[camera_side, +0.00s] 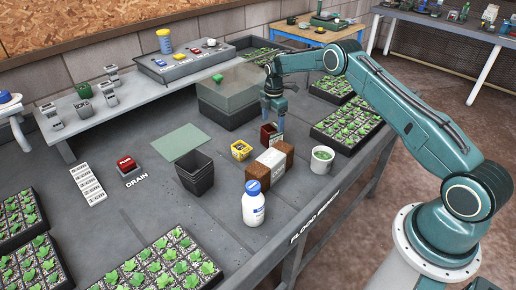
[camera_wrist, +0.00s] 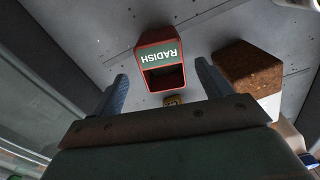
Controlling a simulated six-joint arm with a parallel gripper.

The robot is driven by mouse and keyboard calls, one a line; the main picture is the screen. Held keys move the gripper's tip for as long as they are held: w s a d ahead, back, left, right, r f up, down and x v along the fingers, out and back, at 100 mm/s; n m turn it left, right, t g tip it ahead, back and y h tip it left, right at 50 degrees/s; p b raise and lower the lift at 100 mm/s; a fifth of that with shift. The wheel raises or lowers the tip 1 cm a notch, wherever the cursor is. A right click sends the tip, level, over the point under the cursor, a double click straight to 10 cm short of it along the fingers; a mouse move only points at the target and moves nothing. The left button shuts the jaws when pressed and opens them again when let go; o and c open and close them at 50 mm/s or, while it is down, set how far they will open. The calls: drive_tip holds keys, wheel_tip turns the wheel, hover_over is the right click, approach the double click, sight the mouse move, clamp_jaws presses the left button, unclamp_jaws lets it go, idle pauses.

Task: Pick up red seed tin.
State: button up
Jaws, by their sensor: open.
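The red seed tin (camera_side: 269,138) stands on the grey bench beside the brown-and-white block, directly under my gripper (camera_side: 274,120). In the wrist view the tin (camera_wrist: 161,78) shows a green label reading RADISH, upside down, and a dark opening. My gripper's two blue-grey fingers (camera_wrist: 163,80) are apart, one on each side of the tin's line, with nothing held between them. The tin lies beyond the fingertips in that view; I cannot tell the exact gap.
The brown-and-white block (camera_side: 270,163) sits close by the tin. A yellow tin (camera_side: 241,150) is to its left, a white pot (camera_side: 322,160) to its right. A lidded grey box (camera_side: 232,103) is behind.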

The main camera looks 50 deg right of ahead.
sight(272, 131)
drive_tip(key=shift+f, duration=0.2)
drive_tip(key=shift+s+a+f, duration=0.1)
drive_tip(key=shift+f, duration=2.45)
drive_tip(key=c, duration=1.1)
